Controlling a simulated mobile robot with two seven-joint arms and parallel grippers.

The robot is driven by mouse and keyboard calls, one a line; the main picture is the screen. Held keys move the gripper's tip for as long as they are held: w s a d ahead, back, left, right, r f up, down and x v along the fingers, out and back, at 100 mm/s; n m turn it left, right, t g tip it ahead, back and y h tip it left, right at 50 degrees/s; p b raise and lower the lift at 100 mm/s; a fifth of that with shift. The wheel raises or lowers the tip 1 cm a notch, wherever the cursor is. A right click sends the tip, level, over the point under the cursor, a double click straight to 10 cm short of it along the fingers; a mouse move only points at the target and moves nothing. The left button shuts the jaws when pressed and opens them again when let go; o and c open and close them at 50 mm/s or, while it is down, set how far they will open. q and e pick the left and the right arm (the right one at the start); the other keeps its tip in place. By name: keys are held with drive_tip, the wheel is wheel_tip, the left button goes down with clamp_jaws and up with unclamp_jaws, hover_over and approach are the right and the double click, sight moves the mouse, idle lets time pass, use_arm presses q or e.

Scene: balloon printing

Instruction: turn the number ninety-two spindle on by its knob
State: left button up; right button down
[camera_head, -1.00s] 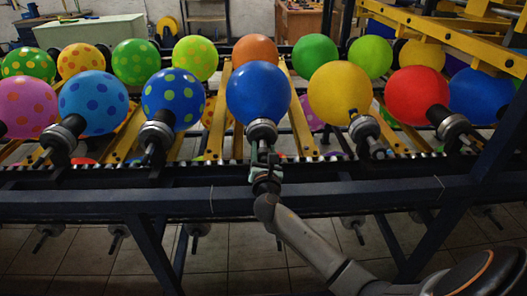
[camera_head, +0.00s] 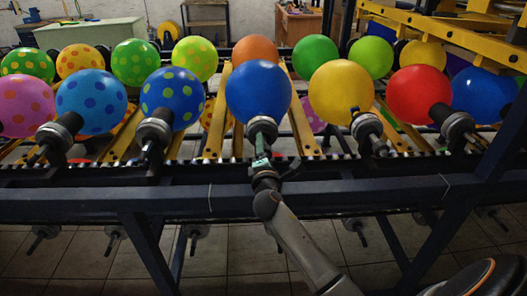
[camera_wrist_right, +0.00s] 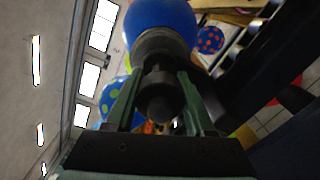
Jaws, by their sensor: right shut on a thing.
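A plain blue balloon (camera_head: 258,92) sits on a spindle (camera_head: 262,127) in the front row, near the middle of the head view. My right gripper (camera_head: 262,150) is at the near end of this spindle. In the right wrist view the dark knob (camera_wrist_right: 157,98) lies between the two green fingers, and my right gripper (camera_wrist_right: 157,85) is shut on it. The blue balloon fills the top of that view (camera_wrist_right: 160,15). No number can be read on the spindle. My left gripper is not in view.
Close on either side stand the spindle (camera_head: 153,134) of a blue balloon with green dots and the spindle (camera_head: 367,131) of a yellow balloon. A dark blue rail (camera_head: 350,196) runs across below the row. Yellow machine beams (camera_head: 450,38) overhang at the upper right.

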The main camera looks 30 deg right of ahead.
drive_tip(key=m+b, duration=0.2)
drive_tip(key=m, duration=0.4)
drive_tip(key=shift+f, duration=0.1)
drive_tip(key=shift+m, duration=0.4)
drive_tip(key=shift+c, duration=1.3)
unclamp_jaws()
